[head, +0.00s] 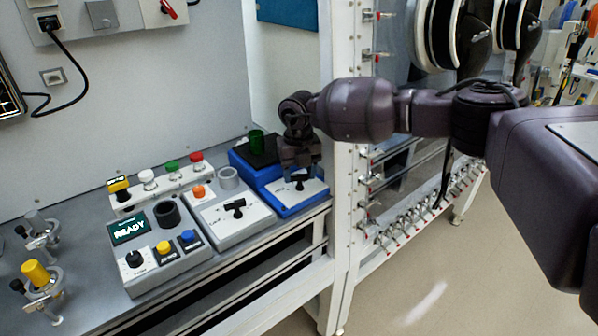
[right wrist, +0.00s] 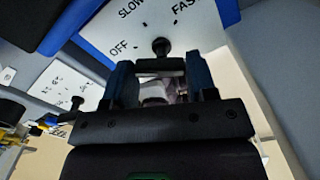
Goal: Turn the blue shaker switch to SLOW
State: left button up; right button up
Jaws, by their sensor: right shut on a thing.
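The blue shaker (head: 240,168) stands at the right end of the bench, with a white front panel (head: 312,188) and a black switch (head: 299,184). My right gripper (head: 298,174) reaches down over that panel and is shut on the switch. In the right wrist view, the switch's black round end (right wrist: 160,46) shows just beyond my gripper's fingertips (right wrist: 160,64). The labels OFF, SLOW and FAST are printed around it on the panel (right wrist: 150,28). The fingers hide the rest of the switch, so I cannot tell its setting. My left gripper is not in view.
A grey box with a black switch (head: 235,207) stands just left of the shaker. Further left is a console with a READY display (head: 129,228). A green cup-like object (head: 257,140) is on the shaker's top. A white frame post (head: 342,200) stands close to my right arm.

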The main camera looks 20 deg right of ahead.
jog(key=shift+r+m+p, duration=0.25)
jog(key=shift+m+p, duration=0.15)
jog(key=shift+p, duration=0.05)
jog(key=shift+m+p, duration=0.6)
jog(key=shift+p, duration=0.05)
jog(key=shift+m+p, duration=0.65)
jog(key=shift+m, duration=0.35)
jog(key=shift+m+p, duration=0.5)
jog(key=shift+p, duration=0.1)
jog(key=shift+f+m, duration=0.2)
jog(key=shift+m, duration=0.2)
